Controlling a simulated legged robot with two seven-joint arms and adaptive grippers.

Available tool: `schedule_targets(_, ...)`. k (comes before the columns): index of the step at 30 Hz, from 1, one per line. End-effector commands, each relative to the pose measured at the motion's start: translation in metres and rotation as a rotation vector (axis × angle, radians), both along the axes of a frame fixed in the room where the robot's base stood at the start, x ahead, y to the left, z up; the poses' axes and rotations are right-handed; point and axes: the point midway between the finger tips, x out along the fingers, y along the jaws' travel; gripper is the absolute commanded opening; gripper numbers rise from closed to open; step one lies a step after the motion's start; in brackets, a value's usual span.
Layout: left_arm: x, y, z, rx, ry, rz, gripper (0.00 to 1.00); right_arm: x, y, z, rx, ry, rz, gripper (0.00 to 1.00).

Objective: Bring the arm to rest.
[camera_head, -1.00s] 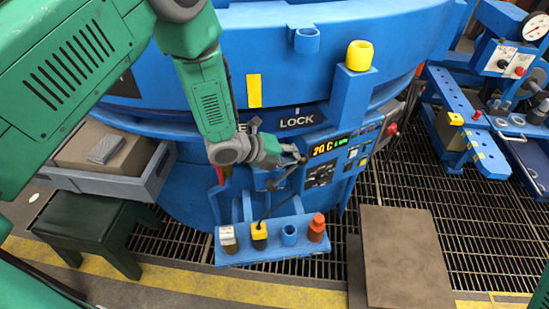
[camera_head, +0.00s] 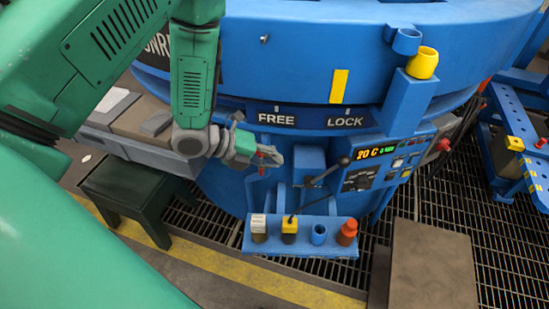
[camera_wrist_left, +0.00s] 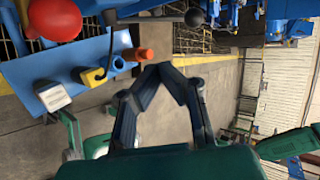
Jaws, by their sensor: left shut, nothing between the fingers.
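My left arm (camera_head: 194,85) is green and comes in from the left in the head view. Its gripper (camera_head: 274,157) is in front of the blue furnace (camera_head: 300,60), below the FREE label. In the left wrist view the fingertips (camera_wrist_left: 164,70) meet and nothing is between them. A red part shows behind or beside the gripper in the head view; I cannot tell if they touch. A second green arm part (camera_head: 70,240) crosses the lower left. My right gripper is not in view.
A blue shelf (camera_head: 300,250) below holds white, yellow and orange-red pieces. A black-knobbed lever (camera_head: 325,172) and control panel (camera_head: 385,160) are right of the gripper. A grey tray (camera_head: 150,150) and dark green stool (camera_head: 130,195) stand left. A brown block (camera_head: 430,265) stands front right.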

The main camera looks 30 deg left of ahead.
Motion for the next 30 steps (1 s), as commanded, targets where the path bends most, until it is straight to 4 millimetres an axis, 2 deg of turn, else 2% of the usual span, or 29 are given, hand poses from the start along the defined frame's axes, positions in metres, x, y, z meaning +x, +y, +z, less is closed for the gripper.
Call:
schedule_targets(15, 0.000, 0.002, -0.001, -0.002, 0.002, 0.003, 0.00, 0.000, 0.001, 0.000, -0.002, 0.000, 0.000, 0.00)
schedule_targets(19, -0.006, 0.001, -0.011, -0.035, 0.084, 0.086, 0.00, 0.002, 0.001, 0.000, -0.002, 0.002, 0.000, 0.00)
schedule_targets(23, -0.028, 0.001, -0.040, -0.131, 0.326, 0.360, 0.00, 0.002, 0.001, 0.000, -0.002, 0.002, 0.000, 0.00)
schedule_targets(26, -0.059, 0.003, -0.069, -0.233, 0.572, 0.685, 0.00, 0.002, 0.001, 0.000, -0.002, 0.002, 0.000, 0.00)
schedule_targets(30, -0.118, 0.008, -0.102, -0.367, 0.868, 1.195, 0.00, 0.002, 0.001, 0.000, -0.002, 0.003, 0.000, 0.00)
